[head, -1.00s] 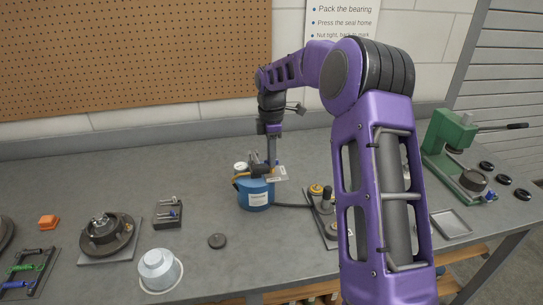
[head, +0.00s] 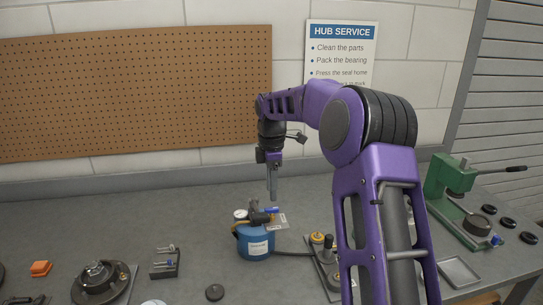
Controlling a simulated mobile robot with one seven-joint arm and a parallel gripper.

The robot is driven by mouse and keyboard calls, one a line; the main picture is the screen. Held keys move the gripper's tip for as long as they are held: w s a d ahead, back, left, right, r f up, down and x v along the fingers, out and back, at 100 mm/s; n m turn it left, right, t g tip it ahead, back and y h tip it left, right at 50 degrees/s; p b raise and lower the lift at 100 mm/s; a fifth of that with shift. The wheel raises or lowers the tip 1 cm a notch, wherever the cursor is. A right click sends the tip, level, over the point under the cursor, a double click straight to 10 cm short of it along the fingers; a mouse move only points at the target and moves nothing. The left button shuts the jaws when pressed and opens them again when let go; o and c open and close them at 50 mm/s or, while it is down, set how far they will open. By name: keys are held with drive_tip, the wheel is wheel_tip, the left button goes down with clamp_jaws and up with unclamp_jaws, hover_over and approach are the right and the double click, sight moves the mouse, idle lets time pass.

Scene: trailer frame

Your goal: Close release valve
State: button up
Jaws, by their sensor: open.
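A blue canister (head: 255,243) with a white label stands on the grey bench. Its top carries a small gauge (head: 240,214), a dark fitting (head: 258,218) and a short blue lever (head: 272,210), which looks like the release valve's handle. A pale tag (head: 277,221) hangs beside the fitting. My gripper (head: 272,198) points down just above the blue lever. Its jaws are open and empty, with a small gap visible between the fingertips and the lever. The exact valve angle is too small to tell.
A dark hose (head: 292,254) runs right to a plate with fittings (head: 327,262). A green press (head: 455,205) and an empty tray (head: 459,271) are at the right. A round hub (head: 100,280) and a pin block (head: 165,263) are at the left.

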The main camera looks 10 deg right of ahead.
sight(271, 208)
wheel_tip(271, 208, up, 12)
drive_tip(key=shift+f, duration=0.15)
idle(0.3)
